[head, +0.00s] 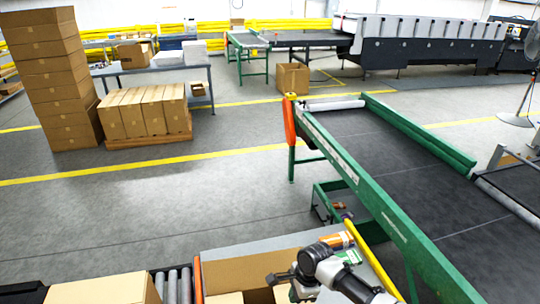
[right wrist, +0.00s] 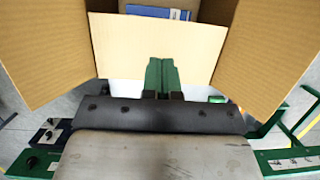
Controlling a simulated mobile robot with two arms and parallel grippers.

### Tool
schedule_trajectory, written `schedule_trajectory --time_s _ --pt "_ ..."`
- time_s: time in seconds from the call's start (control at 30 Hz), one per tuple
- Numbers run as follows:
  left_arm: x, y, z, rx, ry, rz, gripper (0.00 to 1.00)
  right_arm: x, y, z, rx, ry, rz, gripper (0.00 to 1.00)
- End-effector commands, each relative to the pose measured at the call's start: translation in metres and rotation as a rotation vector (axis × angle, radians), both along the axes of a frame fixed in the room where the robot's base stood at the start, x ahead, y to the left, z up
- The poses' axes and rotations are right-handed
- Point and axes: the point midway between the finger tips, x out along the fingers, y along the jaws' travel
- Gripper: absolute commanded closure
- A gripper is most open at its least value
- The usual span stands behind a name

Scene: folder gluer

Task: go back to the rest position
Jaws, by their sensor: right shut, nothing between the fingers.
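My right gripper (head: 284,279) is low in the middle of the head view, over the open cardboard box (head: 255,270) at the bottom edge. In the right wrist view its two green fingers (right wrist: 162,76) are together with nothing between them. They point toward the open box (right wrist: 150,42), whose flaps are spread. A blue and white item (right wrist: 158,12) lies inside the box. My left gripper is not in the head view.
A green-framed conveyor (head: 385,200) stands right of the arm, with a yellow bar (head: 372,260) close by. A roller conveyor (head: 175,284) and another carton (head: 105,290) are at bottom left. Stacked cartons (head: 50,80) stand farther left. The grey floor between is clear.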

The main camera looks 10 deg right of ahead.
Motion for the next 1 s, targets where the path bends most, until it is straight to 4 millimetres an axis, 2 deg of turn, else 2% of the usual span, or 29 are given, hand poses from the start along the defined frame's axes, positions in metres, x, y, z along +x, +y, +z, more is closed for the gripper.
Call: schedule_trajectory --time_s 0.07,0.17,0.3,0.4,0.47,0.6,0.7,1.0 --pt "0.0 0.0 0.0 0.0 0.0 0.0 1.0 -0.01 0.008 -0.003 0.008 -0.013 0.059 1.0" --pt "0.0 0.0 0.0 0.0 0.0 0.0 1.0 -0.036 0.026 -0.006 0.029 -0.06 0.225 1.0" --pt "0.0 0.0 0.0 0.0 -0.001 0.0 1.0 -0.087 0.05 -0.001 0.049 -0.198 0.565 1.0" --pt "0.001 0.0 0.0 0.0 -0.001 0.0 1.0 -0.122 0.054 0.011 0.031 -0.313 0.797 1.0" --pt "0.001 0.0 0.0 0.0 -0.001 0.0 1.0 -0.141 0.052 0.02 0.004 -0.377 0.923 1.0" --pt "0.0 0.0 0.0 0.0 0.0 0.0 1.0 -0.181 0.033 0.044 -0.097 -0.482 1.169 1.0" --pt "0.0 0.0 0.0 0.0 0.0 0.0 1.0 -0.201 0.018 0.058 -0.167 -0.513 1.29 1.0" --pt "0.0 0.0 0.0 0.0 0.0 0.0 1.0 -0.245 -0.021 0.093 -0.331 -0.511 1.526 1.0"
